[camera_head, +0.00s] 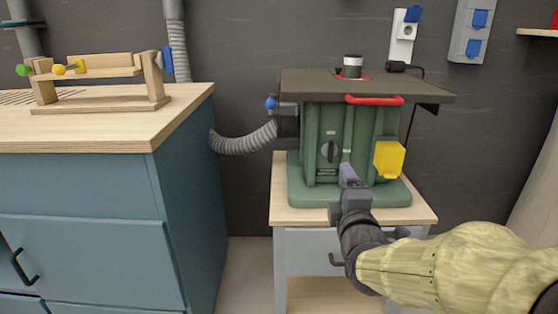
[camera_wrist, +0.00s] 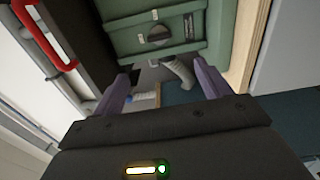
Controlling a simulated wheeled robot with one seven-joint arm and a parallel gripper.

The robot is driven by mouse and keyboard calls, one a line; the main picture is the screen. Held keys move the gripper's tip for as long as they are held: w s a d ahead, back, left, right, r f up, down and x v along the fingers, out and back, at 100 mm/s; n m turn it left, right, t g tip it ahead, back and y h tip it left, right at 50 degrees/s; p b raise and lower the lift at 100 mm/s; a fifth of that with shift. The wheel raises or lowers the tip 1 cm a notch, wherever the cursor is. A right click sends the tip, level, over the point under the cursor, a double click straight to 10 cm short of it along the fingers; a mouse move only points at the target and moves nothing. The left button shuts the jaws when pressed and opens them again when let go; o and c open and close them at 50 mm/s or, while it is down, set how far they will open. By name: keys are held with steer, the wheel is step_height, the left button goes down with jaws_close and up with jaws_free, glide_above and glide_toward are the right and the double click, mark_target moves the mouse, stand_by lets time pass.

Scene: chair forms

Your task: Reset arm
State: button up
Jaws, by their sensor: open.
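My gripper (camera_head: 347,170) is in front of the green machine (camera_head: 324,150), its purple fingertips pointing up at the machine's lower front in the head view. In the wrist view the two purple fingers of my gripper (camera_wrist: 163,84) stand apart with nothing between them. The green machine (camera_wrist: 180,20) fills the top of that view, with a dark knob on its front. I cannot tell whether the fingers touch the machine. My forearm reaches in from the right edge of the head view.
The machine stands on a small wooden-topped cabinet (camera_head: 430,215). It has a dark tabletop (camera_head: 300,82), a red handle (camera_head: 374,100) and a yellow switch box (camera_head: 389,159). A grey hose (camera_head: 245,141) runs left. A blue workbench (camera_head: 85,190) stands left, bearing a wooden frame (camera_head: 100,104).

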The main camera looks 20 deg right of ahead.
steer(key=s+a+f+m+g+y+p, duration=0.2)
steer(key=a+f+m+g+y+p, duration=0.2)
steer(key=a+f+m+g+p, duration=0.35)
steer(key=s+a+m+g+y+p, duration=0.1)
steer(key=s+a+m+g+p, duration=0.55)
steer(key=s+m+p, duration=0.2)
step_height(320, 180, up, 37)
steer(key=n+p, duration=0.1)
steer(key=p, duration=3.6)
steer(key=shift+d+f+g, duration=0.2)
steer(key=shift+d+g, duration=0.2)
steer(key=shift+s, duration=0.1)
